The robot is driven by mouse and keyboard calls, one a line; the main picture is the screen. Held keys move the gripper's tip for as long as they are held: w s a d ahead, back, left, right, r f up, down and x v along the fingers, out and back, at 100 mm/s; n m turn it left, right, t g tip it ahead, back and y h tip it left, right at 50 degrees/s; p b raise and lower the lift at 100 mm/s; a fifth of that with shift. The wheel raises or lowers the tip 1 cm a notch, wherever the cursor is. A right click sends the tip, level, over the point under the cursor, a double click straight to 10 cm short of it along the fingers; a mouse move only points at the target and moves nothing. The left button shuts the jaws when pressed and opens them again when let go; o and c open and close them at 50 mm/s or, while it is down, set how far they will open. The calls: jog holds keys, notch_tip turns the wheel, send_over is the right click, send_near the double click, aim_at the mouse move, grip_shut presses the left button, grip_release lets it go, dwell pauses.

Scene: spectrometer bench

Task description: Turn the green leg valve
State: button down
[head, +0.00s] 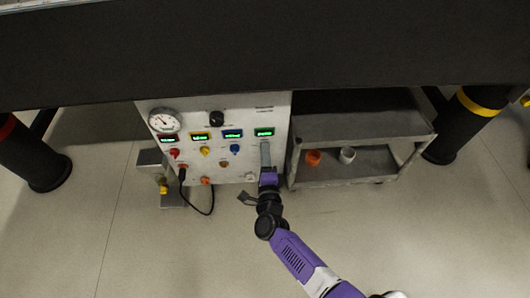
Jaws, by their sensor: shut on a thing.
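A pale control panel (225,165) stands under the dark bench. Its top row has small displays, the rightmost one the green-framed display (264,132). Below them are a red valve knob (174,153), a yellow one (205,151) and a blue one (234,149). My gripper (265,146) reaches up to the panel just under the green display, right of the blue knob. It is shut on the green valve at that place in the row, and it hides the valve from view.
A round gauge (164,121) and a black knob (217,118) sit on the panel. A black cable (212,200) loops from its lower left. A grey cart (345,130) with orange and white cups stands close on the right. The dark bench (260,50) hangs above.

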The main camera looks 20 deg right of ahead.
jog(key=shift+n, duration=0.4)
jog(key=c, duration=1.1)
grip_release()
jog(key=shift+p+v, duration=1.3)
jog(key=shift+v, duration=2.65)
